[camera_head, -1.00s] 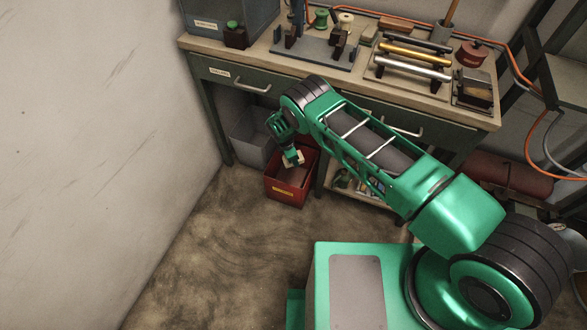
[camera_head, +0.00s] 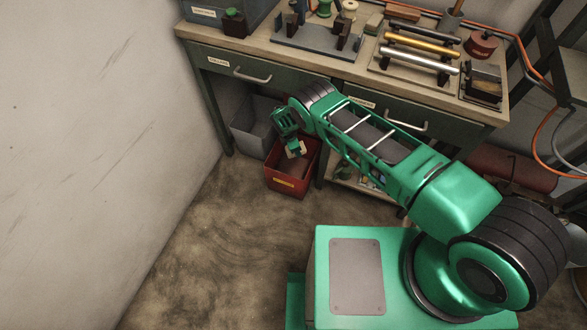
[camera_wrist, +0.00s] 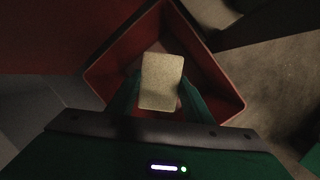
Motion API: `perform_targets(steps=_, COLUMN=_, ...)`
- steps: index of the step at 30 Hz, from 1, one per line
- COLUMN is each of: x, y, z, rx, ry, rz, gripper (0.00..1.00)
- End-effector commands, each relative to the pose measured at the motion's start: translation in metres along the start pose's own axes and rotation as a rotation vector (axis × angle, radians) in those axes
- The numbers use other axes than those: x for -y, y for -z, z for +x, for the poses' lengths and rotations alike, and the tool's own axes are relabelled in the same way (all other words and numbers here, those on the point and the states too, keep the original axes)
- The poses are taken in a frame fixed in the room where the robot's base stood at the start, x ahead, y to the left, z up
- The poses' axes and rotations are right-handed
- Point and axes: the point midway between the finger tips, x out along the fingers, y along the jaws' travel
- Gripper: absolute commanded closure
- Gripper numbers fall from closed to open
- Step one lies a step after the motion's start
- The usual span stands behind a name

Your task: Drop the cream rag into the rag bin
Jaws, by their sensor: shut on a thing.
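The cream rag (camera_wrist: 162,80) is a pale folded pad held between the fingers of my gripper (camera_wrist: 160,92) in the wrist view. In the head view my gripper (camera_head: 294,149) is shut on the rag (camera_head: 297,150), over the red rag bin (camera_head: 287,187). The bin has a yellow label on its front. In the wrist view the bin's red walls (camera_wrist: 215,85) surround the rag on the picture, and the rag appears above the opening. The rag hides part of the bin's inside. Its exact height over the rim is hard to tell.
A grey bin (camera_head: 251,126) stands just left behind the red bin, under the workbench (camera_head: 300,65). The bench edge and drawers are close to my arm. Tools and metal rods (camera_head: 420,58) lie on the bench. The floor (camera_head: 215,235) in front is clear.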

Motion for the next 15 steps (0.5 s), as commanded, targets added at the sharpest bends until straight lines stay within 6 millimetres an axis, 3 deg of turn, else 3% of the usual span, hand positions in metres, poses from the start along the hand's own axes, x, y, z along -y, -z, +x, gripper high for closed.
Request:
perform_targets(steps=14, x=0.0008, y=0.0044, z=0.0089, rx=0.000, ry=-0.002, rz=-0.002, gripper=0.75)
perform_targets(steps=15, x=0.0008, y=0.0044, z=0.0089, rx=0.000, ry=-0.002, rz=-0.002, gripper=0.47)
